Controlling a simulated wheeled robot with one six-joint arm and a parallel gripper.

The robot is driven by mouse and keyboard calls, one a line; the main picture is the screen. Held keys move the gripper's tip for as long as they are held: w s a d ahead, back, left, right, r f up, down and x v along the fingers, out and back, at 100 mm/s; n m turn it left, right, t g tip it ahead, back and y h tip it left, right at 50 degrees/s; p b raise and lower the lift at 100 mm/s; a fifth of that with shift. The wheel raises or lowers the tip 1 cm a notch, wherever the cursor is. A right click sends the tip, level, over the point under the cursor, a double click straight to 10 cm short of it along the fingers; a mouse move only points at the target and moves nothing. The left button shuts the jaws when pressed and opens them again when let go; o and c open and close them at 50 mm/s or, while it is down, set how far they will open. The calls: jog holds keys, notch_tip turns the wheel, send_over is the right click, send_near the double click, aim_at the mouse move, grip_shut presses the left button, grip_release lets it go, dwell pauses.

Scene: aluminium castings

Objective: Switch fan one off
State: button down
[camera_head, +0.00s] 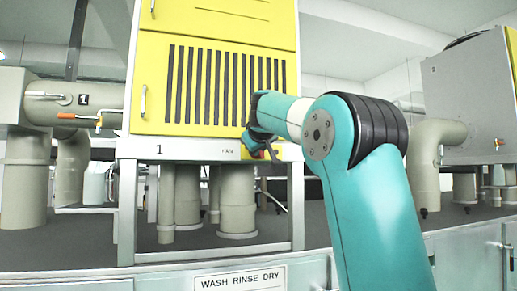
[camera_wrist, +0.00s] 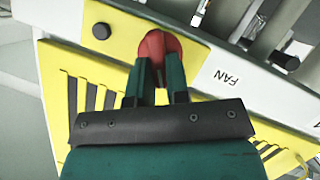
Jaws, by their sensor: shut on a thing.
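Fan one is the yellow housing (camera_head: 210,85) with dark vent slots, above a pale rail (camera_head: 190,149) marked "1" and "FAN". The rail also shows with its FAN label in the wrist view (camera_wrist: 232,79). A red switch knob (camera_wrist: 157,41) sits on a yellow plate (camera_wrist: 113,18) set in the rail, beside a black round button (camera_wrist: 101,31). My gripper (camera_wrist: 160,78) is shut on the red knob, one finger on each side. In the head view my gripper (camera_head: 260,146) is at the rail's right part and mostly hides the knob. The knob's exact setting is hard to tell.
A grey pipe (camera_head: 95,104) with an orange-handled valve (camera_head: 80,117) and tag "1" stands left. Several pipes hang below the housing between metal legs (camera_head: 127,212). A grey cabinet (camera_head: 468,95) stands right. A "WASH RINSE DRY" sign (camera_head: 240,279) is on the bench front.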

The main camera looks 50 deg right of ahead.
jog(key=c, duration=1.1)
grip_release()
jog(key=shift+f, duration=0.1)
jog(key=b+v, duration=0.3)
jog(key=v, duration=1.4)
jog(key=shift+s, duration=0.15)
jog(key=shift+a, duration=0.1)
